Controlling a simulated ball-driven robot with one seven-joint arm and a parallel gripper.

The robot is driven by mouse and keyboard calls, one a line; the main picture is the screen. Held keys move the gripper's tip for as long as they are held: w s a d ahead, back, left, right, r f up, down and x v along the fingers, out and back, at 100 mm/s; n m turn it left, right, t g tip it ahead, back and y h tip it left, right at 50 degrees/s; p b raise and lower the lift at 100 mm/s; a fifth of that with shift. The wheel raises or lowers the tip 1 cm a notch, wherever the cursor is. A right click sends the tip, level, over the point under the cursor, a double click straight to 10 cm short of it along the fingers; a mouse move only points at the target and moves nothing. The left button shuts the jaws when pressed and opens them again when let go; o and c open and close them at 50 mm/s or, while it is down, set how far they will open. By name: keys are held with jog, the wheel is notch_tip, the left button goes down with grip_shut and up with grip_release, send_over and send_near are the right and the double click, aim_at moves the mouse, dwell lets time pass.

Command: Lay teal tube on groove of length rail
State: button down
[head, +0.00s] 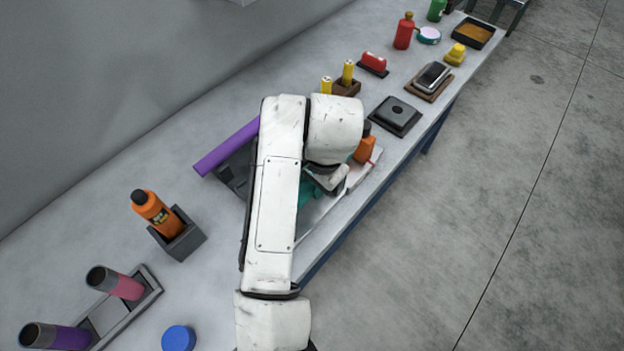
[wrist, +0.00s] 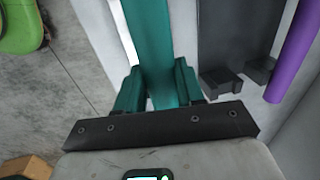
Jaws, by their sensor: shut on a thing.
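The teal tube (wrist: 152,45) runs up the wrist view, away from my gripper (wrist: 158,88). The two teal fingers of my gripper are shut on it, one on each side. In the head view a little teal (head: 308,195) shows beside my arm; I cannot tell whether it is tube or finger. A dark grey rail (wrist: 240,40) with two small blocks at its near end lies right of the tube in the wrist view. In the head view the rail (head: 233,172) is mostly hidden behind my arm. A purple tube (head: 228,147) lies along its far side. The groove is not clearly visible.
An orange bottle (head: 364,148) stands close to my wrist, near the table's front edge. A black square plate (head: 395,116) lies beyond it. Left of my arm are a bottle in a grey holder (head: 183,240), a tube rack (head: 150,290) and a blue disc (head: 178,338).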

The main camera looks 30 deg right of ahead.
jog(key=shift+f+b, duration=0.7)
jog(key=shift+f, duration=0.25)
dwell(0.6)
jog(key=c, duration=0.6)
grip_release()
jog(key=r, duration=0.3)
jog(key=s+r, duration=0.1)
jog(key=r, duration=0.3)
jog(key=s+r, duration=0.1)
jog(key=r, duration=0.2)
jog(key=shift+d+r, duration=0.35)
